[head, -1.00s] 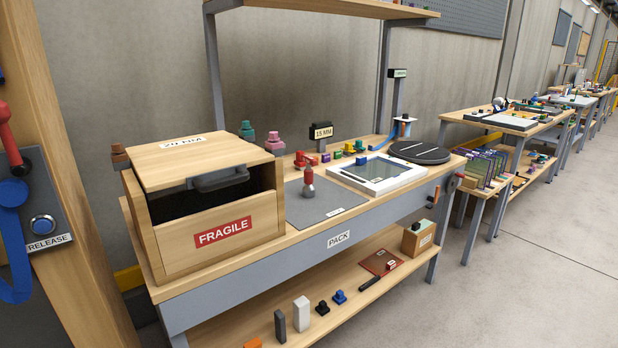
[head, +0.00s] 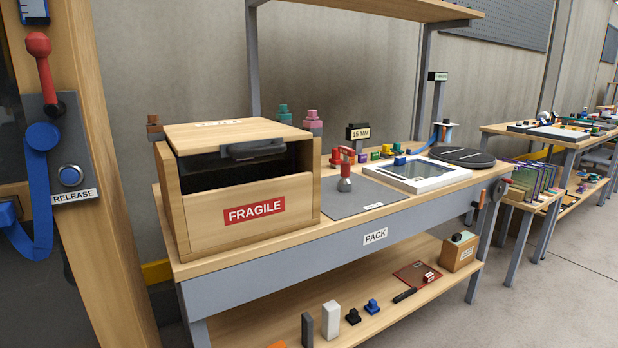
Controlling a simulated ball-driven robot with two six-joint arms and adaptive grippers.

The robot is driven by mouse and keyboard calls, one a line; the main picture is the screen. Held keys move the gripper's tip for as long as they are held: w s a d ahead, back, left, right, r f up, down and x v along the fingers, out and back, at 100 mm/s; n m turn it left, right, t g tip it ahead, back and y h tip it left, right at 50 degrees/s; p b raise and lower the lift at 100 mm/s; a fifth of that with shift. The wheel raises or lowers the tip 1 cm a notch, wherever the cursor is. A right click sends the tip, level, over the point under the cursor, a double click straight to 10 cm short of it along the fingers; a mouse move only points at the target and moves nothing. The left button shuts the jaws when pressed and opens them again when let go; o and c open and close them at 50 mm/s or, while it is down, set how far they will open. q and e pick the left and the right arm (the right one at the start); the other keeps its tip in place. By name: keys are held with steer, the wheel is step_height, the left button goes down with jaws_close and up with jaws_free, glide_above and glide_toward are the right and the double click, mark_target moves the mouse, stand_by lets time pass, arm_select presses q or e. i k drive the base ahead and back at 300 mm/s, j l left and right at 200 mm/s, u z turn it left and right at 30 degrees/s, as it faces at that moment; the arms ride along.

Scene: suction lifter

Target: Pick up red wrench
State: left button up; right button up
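I cannot make out a red wrench for certain in the head view. A small red object (head: 338,154) stands on the packing bench, behind a grey knob-shaped piece with a red top (head: 344,178) on the grey mat (head: 370,198); its shape is too small to name. A dark red flat piece (head: 411,273) lies on the bench's lower shelf, with a small red-and-white item (head: 429,278) by it. Neither of my grippers is in view.
A wooden box marked FRAGILE (head: 207,223) with its lid partly open fills the bench's left end. A post at left carries a red lever (head: 40,60), a blue hose (head: 40,200) and a RELEASE button (head: 70,176). Open floor (head: 560,300) lies at right.

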mark_target(345, 184)
steer(key=i+l+u, duration=0.3)
steer(key=l+u, duration=0.25)
steer(key=i+l+u, duration=0.15)
steer(key=l+u, duration=0.15)
steer(key=l, duration=0.2)
